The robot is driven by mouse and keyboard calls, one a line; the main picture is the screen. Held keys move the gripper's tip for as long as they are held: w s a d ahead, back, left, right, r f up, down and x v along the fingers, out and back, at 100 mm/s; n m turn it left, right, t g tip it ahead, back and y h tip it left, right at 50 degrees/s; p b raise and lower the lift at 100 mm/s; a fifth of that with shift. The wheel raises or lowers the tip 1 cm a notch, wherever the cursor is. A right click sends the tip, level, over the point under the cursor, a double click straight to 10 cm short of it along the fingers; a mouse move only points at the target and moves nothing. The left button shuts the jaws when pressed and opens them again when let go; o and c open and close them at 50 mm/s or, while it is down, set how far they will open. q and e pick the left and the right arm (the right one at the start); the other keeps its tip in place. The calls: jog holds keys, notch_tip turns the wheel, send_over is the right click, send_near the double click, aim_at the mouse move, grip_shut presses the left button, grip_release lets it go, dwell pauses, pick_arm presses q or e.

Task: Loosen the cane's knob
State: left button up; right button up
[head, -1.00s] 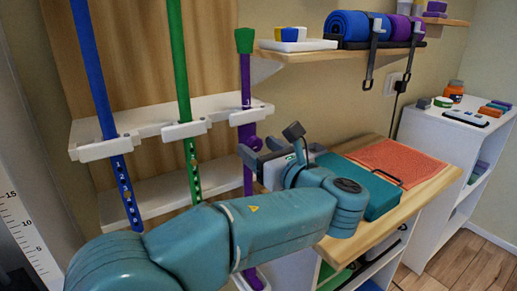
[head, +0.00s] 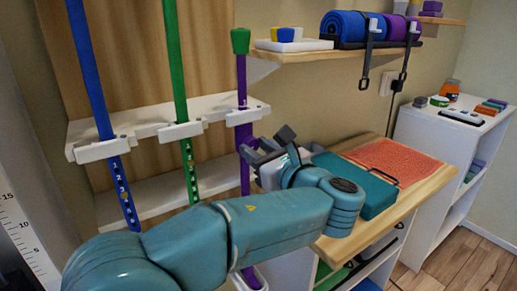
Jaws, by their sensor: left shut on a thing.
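The purple cane (head: 242,95) with a green top stands upright in the white rack, rightmost of three canes. My left gripper (head: 258,149) is at the cane's shaft, just below the rack's upper bar, and is shut on the cane's knob. The jaws hide most of the knob, so how far it is turned cannot be seen. The gripper looks tilted. My right gripper is not in view.
A green cane (head: 174,60) and a blue cane (head: 88,70) stand to the left in the white rack (head: 150,129). A teal case (head: 350,182) and an orange towel (head: 395,158) lie on the wooden bench top (head: 400,215) at right. A shelf with rolled mats (head: 345,27) is above.

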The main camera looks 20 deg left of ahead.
pick_arm(q)
jog(key=shift+n, duration=2.6)
jog(key=o, duration=1)
jog(key=shift+o, duration=0.2)
